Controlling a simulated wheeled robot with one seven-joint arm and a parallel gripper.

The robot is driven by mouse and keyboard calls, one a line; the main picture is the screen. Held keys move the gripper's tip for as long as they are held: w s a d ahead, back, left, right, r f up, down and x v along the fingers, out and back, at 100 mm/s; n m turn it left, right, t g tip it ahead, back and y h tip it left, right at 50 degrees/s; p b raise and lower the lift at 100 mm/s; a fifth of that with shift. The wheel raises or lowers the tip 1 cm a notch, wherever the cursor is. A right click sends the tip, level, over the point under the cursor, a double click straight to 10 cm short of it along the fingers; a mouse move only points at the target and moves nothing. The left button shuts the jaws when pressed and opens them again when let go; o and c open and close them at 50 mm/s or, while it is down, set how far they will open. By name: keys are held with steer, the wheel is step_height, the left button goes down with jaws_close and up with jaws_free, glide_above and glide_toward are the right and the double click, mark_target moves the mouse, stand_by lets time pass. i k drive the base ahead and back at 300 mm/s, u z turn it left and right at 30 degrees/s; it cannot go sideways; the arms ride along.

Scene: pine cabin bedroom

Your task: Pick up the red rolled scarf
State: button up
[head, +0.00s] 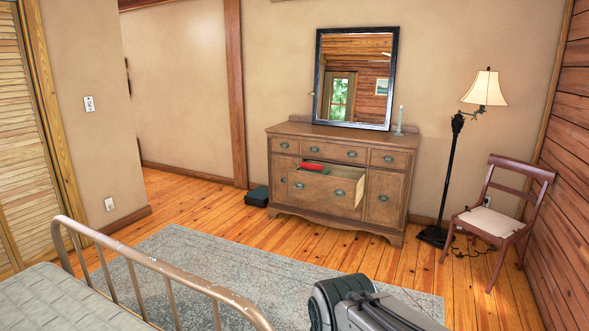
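The red rolled scarf (312,166) is small in the head view. It lies in the open middle drawer (325,190) of the wooden dresser, near the drawer's left back part. Something green lies beside it, too small to make out. The drawer front and sides hide part of the inside. Part of my own arm shows at the bottom of the view, well in front of the dresser. My gripper is not in view.
A bed with a metal footboard (150,270) stands at the lower left. A grey rug (220,262) covers the floor before the dresser (385,190). A dark box (258,196) sits left of the dresser; a floor lamp (455,160) and chair (495,220) stand right.

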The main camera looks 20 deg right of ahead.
mark_target(304, 164)
steer(key=k, duration=0.65)
steer(key=z, duration=0.55)
steer(key=i, duration=1.4)
steer(key=z, duration=0.75)
steer(key=i, duration=1.55)
steer(key=u, duration=0.35)
steer(key=i, duration=1.9)
steer(key=u, duration=0.5)
steer(key=k, duration=0.5)
steer(key=z, duration=1.75)
steer(key=i, duration=0.7)
